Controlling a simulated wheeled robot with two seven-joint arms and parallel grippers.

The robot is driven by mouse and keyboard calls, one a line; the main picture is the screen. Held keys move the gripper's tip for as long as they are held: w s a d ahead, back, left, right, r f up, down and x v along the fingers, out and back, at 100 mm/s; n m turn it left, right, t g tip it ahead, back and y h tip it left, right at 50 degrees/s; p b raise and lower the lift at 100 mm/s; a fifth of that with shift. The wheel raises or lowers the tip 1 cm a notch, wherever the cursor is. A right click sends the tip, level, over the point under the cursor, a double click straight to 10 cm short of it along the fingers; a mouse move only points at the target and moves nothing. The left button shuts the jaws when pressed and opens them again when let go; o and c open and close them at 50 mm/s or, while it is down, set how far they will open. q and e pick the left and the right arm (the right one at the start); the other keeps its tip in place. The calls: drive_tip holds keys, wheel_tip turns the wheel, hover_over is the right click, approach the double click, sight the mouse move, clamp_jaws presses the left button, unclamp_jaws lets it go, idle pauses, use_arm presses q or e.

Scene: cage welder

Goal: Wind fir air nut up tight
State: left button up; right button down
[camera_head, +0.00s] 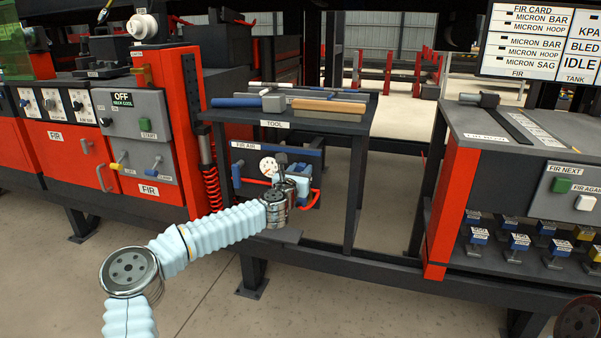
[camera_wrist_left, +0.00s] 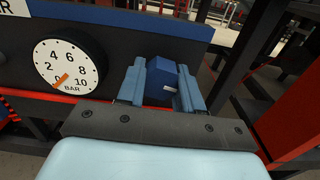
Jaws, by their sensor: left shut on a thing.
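The fir air unit sits under the tool table, with a blue rail and a FIR AIR label (camera_head: 243,145). Its round white pressure gauge (camera_head: 268,167) faces out, and the gauge also shows in the left wrist view (camera_wrist_left: 68,64). The orange needle points to the lower left, below the 2. My left gripper (camera_head: 291,178) reaches in at the unit. Its two blue fingers (camera_wrist_left: 160,92) stand on either side of the nut, shut on it. My right gripper is out of view.
The tool table (camera_head: 361,127) stands above the unit, with its legs close to my left arm. Red coiled hose (camera_head: 211,187) hangs to the left. The red FIR cabinet (camera_head: 72,160) is at left. A bench with buttons (camera_head: 510,125) is at right.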

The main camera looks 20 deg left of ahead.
use_arm(q)
drive_tip(key=m+b, duration=0.2)
drive_tip(key=m, duration=0.1)
drive_tip(key=shift+m, duration=0.4)
drive_tip(key=m+b, duration=0.1)
drive_tip(key=m, duration=0.2)
drive_tip(key=shift+m+b, duration=0.3)
drive_tip(key=m+b, duration=0.1)
drive_tip(key=m, duration=0.2)
drive_tip(key=shift+m, duration=0.3)
drive_tip(key=shift+m+b, duration=0.4)
drive_tip(key=shift+m, duration=1.5)
drive_tip(key=o, duration=1)
